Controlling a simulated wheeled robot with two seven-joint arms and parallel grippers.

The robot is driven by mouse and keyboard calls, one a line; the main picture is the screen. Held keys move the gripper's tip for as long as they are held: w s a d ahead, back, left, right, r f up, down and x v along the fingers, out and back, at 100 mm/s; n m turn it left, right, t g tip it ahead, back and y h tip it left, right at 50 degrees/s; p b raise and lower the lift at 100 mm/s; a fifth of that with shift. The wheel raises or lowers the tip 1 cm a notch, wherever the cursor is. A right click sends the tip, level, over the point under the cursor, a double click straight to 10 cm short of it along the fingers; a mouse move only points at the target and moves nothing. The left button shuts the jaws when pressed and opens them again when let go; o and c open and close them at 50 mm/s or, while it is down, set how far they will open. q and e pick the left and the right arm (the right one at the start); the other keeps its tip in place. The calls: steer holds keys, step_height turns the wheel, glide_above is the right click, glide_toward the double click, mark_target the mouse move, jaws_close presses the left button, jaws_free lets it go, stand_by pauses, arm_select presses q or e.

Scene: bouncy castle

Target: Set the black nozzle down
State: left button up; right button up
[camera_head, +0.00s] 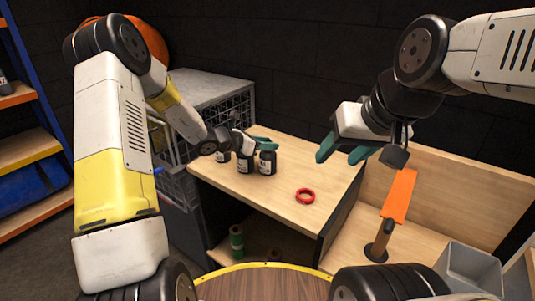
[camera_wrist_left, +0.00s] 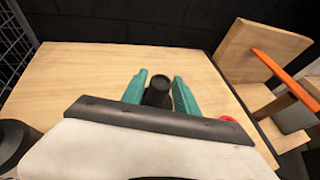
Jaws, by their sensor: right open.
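The black nozzle (camera_wrist_left: 158,92) shows between the teal fingers of my left gripper (camera_wrist_left: 161,76) in the left wrist view. The fingers flank it closely on both sides. In the head view my left gripper (camera_head: 262,143) is low over the wooden tabletop (camera_head: 290,165), beside several small black containers with pale labels (camera_head: 245,161). The nozzle is hard to separate from them there, and whether its base touches the wood is unclear. My right gripper (camera_head: 343,150) is open and empty above the right side of the tabletop.
A red ring (camera_head: 305,196) lies on the tabletop near its front. At right are an orange upright piece (camera_head: 399,195) on a black base and a grey bin (camera_head: 470,268). A wire-sided grey crate (camera_head: 212,88) stands behind left. A green spool (camera_head: 237,241) is on the shelf below.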

arm_select(q)
jaws_close()
stand_by(1.2)
